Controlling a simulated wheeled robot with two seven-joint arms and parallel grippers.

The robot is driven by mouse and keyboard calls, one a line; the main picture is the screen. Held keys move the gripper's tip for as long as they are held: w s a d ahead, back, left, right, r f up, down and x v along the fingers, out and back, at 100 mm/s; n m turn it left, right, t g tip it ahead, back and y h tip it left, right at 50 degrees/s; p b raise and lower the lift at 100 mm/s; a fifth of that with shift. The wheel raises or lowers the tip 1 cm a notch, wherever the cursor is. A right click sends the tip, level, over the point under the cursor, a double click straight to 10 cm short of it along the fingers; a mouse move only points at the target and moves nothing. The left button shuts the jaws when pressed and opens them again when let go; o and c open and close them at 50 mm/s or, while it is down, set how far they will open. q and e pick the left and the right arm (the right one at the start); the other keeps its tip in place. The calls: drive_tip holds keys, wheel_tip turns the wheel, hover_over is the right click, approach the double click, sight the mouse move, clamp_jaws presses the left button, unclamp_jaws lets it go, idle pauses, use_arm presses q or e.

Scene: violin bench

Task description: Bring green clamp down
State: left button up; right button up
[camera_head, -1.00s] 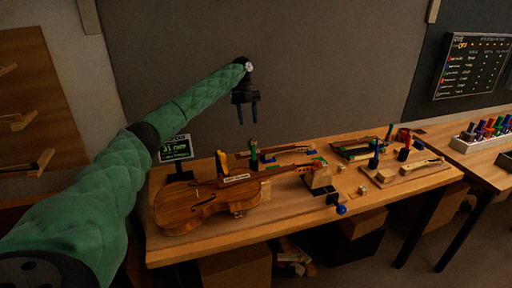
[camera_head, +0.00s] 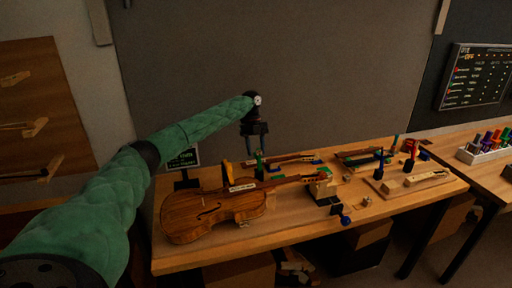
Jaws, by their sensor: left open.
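The green clamp (camera_head: 260,167) stands upright on the bench, just behind the neck end of the brown violin (camera_head: 210,211). My left gripper (camera_head: 257,151) points down with its fingers apart, at the top of the green clamp in the picture. The fingers partly cover the clamp's upper end, and I cannot tell whether they touch it or are around it. The violin lies on the bench with its neck on a wooden block support (camera_head: 322,188). My right gripper is out of view.
A yellow-orange piece (camera_head: 228,173) stands by the violin. A small dark sign (camera_head: 184,160) is behind it. A blue clamp (camera_head: 379,164), a red clamp (camera_head: 409,158) and a blue-ended tool (camera_head: 345,219) are to the right. The wooden bench's front right (camera_head: 400,207) is fairly clear.

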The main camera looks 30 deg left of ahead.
use_arm(q)
drive_tip(key=shift+f, duration=0.25)
clamp_jaws()
